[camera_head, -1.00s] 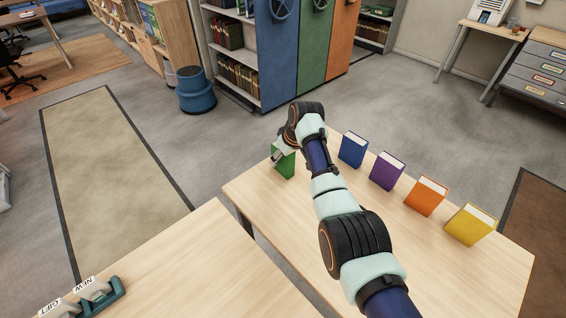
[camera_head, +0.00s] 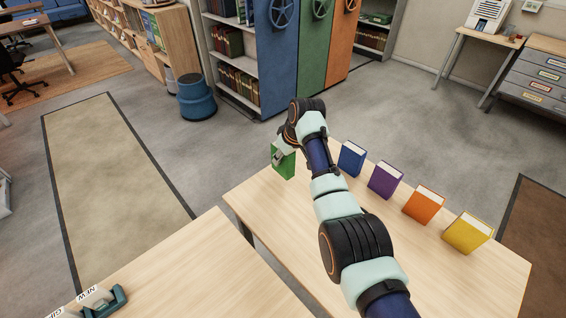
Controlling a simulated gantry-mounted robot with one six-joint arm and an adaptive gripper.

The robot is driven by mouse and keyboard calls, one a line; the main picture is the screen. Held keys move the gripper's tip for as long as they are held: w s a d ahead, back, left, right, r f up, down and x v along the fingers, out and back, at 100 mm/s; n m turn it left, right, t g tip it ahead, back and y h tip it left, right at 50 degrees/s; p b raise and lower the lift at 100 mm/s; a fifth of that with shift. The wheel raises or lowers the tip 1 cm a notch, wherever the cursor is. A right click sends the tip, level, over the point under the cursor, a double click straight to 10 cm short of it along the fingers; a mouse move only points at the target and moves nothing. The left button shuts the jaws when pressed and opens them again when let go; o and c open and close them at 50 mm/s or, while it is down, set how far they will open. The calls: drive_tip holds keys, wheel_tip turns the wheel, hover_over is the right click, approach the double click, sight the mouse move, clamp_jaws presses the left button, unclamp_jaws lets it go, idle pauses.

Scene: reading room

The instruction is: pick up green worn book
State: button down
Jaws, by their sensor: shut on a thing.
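The green book (camera_head: 285,166) stands upright over the far left part of the table. My gripper (camera_head: 280,156) is shut on its upper part, and my arm comes in from the lower right. The wrist and fingers hide part of the book's top and right side. The book is small in this view, so any gap between its lower edge and the tabletop is hard to tell.
On the same table (camera_head: 420,275), blue (camera_head: 351,160), purple (camera_head: 384,181), orange (camera_head: 422,206) and yellow (camera_head: 467,233) books stand apart in a row. A second table (camera_head: 215,265) at lower left bears a dark green holder (camera_head: 115,302) with labelled blocks.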

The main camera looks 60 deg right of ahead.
wheel_tip(320, 180, up, 16)
drive_tip(key=p, duration=0.4)
